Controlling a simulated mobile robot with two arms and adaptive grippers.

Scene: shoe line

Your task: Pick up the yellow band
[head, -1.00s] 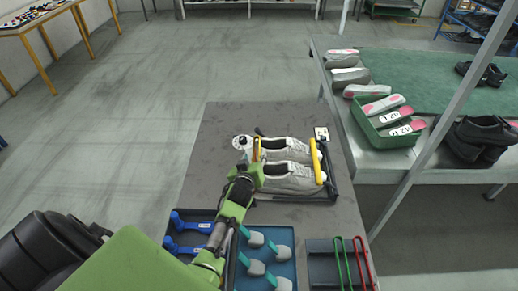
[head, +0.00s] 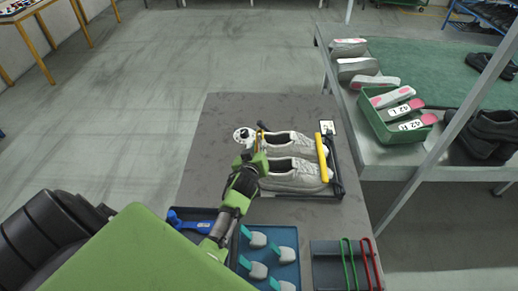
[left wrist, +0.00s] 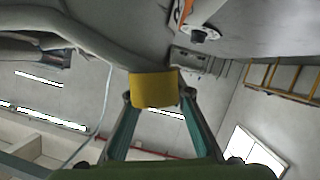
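A yellow band (head: 323,156) lies across the right end of a dark tray (head: 341,184) that holds a pair of light grey shoes (head: 291,170). My right gripper does not show.
A white round part (head: 243,134) is left of the gripper. Blue trays (head: 286,238) with teal-and-grey tools stand at the front, beside green and red handles (head: 364,262). A green bin (head: 375,126) of insoles is on the right-hand table (head: 395,162).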

